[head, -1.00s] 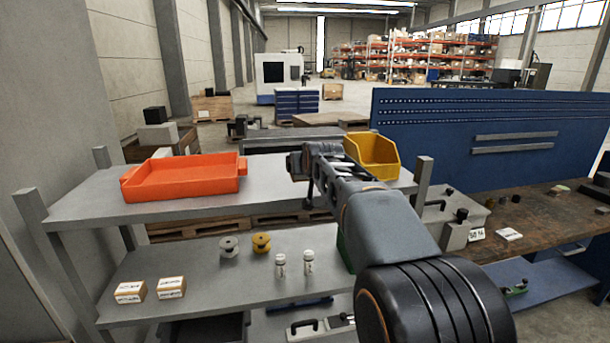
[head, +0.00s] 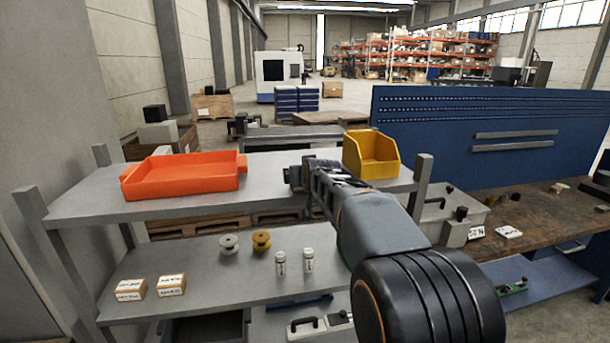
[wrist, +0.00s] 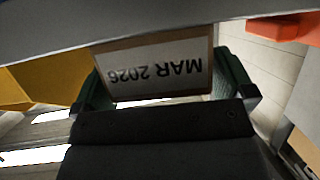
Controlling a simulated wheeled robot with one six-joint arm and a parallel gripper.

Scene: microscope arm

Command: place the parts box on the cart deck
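A brown-edged box with a white label reading MAR 2026 (wrist: 155,68) shows upside down in the wrist view. It sits between the green fingers of my gripper (wrist: 165,85), which appear shut on its two sides. The box looks held clear of the grey shelf edge beyond it. In the head view my arm hides the box and most of the gripper. The grey rack's upper shelf (head: 270,172) and middle shelf (head: 215,265) lie around the arm. I cannot tell for sure which surface is the cart deck.
An orange tray (head: 185,175) and a yellow bin (head: 378,170) stand on the upper shelf. Two small labelled cartons (head: 150,288), two spools (head: 245,243) and two white bottles (head: 294,263) stand on the middle shelf. A workbench (head: 520,225) is at right.

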